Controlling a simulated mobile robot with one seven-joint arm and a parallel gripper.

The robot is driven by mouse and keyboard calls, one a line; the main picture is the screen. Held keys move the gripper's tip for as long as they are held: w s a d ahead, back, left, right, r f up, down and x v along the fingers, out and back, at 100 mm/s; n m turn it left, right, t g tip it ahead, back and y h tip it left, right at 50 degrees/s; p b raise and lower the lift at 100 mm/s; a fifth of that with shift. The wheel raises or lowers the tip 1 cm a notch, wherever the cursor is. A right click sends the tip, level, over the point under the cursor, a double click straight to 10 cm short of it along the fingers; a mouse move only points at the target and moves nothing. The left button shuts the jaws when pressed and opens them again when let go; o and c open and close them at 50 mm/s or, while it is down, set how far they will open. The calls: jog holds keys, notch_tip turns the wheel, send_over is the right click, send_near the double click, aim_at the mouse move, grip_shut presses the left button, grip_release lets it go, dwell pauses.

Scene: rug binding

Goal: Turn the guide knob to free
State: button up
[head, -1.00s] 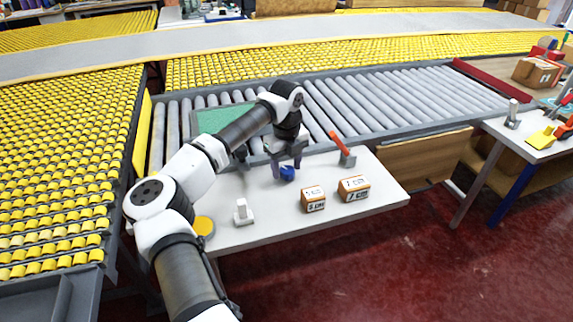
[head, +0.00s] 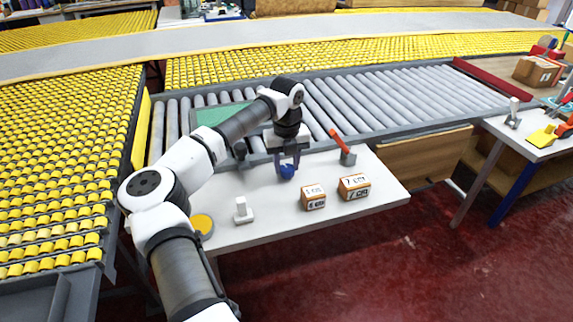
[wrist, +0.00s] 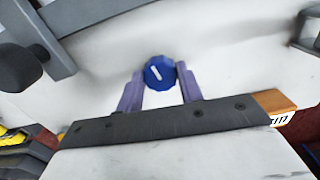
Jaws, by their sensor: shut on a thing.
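The guide knob (head: 287,172) is a small blue faceted knob on the white table. In the wrist view the knob (wrist: 160,73) shows from above, with a short white mark that slants from upper left to lower right. My gripper (head: 288,168) points down over it, and its purple fingers are closed on the knob's two sides. The fingers also show in the wrist view (wrist: 160,80), one on each side of the knob. The knob's base and any free or lock marks around it cannot be made out.
A red-handled lever (head: 342,146) stands right of the knob. Two cardboard-coloured blocks with labels (head: 313,197) (head: 355,187) sit front right. A white upright piece (head: 242,211) and a yellow disc (head: 203,224) are front left. Grey rollers (head: 370,100) run behind the table.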

aim_at(288, 168)
jog(key=m, duration=0.4)
jog(key=shift+m+b, duration=0.3)
jog(key=shift+m, duration=0.1)
jog(key=m, duration=0.5)
jog(key=shift+d+r, duration=0.1)
jog(key=shift+d, duration=0.05)
jog(key=m, duration=0.5)
jog(key=shift+m, duration=0.4)
jog(key=m, duration=0.4)
jog(key=shift+s+d+m, duration=0.1)
jog(key=shift+m, duration=0.2)
jog(key=o, duration=1)
notch_tip(288, 168, up, 14)
jog(key=b, duration=0.1)
